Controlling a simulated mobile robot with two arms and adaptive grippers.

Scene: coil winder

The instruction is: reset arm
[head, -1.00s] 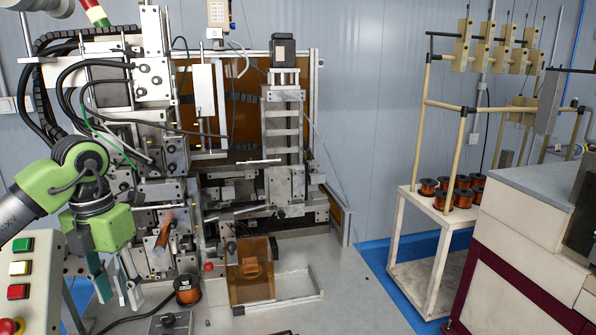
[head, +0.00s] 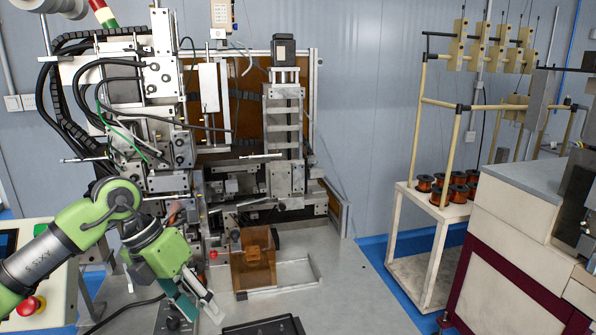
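My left gripper (head: 202,312) hangs at the end of the green and grey arm at lower left in the head view. It points down over the grey machine table (head: 345,290). Its two fingers look spread apart, and I see nothing between them. The coil winder (head: 160,110), with metal plates, black cables and slides, stands behind the gripper. An amber guard box (head: 252,262) stands on the table to the right of the gripper, apart from it. My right gripper is not in view.
A black tray (head: 265,327) lies at the bottom edge, right of the gripper. A control box with a red stop button (head: 30,306) stands at lower left. A spool rack (head: 430,190) and a beige cabinet (head: 530,220) stand at right. The table's right part is clear.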

